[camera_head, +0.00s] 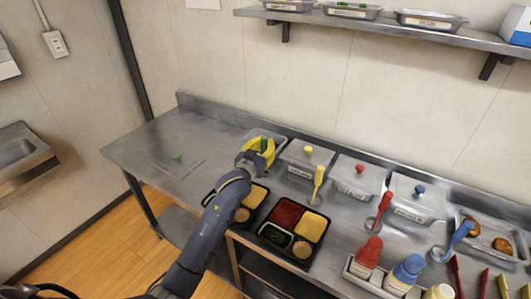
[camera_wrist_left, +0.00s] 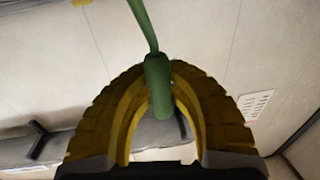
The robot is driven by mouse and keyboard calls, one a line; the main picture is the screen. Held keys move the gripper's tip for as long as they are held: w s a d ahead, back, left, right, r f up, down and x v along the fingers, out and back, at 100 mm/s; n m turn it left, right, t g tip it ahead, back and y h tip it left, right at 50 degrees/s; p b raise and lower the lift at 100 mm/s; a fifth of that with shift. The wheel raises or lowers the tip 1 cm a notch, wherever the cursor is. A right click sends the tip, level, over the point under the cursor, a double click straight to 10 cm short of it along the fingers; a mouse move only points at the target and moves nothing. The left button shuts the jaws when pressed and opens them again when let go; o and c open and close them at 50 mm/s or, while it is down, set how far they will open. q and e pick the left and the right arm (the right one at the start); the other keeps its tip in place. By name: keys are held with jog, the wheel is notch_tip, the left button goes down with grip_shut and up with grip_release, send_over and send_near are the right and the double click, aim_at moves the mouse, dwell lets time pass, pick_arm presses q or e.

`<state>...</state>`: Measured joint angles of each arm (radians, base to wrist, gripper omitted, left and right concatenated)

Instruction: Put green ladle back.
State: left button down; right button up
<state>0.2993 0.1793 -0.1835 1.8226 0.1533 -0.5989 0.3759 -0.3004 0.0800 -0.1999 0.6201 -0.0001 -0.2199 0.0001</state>
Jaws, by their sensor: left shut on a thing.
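My left gripper (camera_head: 262,147), with yellow fingers, is shut on the handle of the green ladle (camera_head: 264,144). In the left wrist view the green ladle (camera_wrist_left: 158,85) sits between the curved yellow fingers (camera_wrist_left: 158,95), its thin stem running up out of frame. The ladle's bowl is not visible. The gripper is over or in front of an open metal container (camera_head: 277,137) at the back of the counter and partly covers it; I cannot tell whether the ladle touches it. My right gripper is not in view.
Lidded containers with yellow (camera_head: 308,150), red (camera_head: 360,168) and blue (camera_head: 420,189) knobs stand to the right. Yellow, red and blue ladles stand before them. A filled bento tray (camera_head: 262,239) lies in front.

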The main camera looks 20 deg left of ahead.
pick_arm(q)
jog(key=shift+f, duration=1.95)
jog(key=c, duration=1.4)
grip_release()
jog(key=shift+s+a, duration=0.25)
jog(key=shift+s, duration=1.65)
jog(key=shift+s+a, duration=0.2)
jog(key=shift+s, duration=1.65)
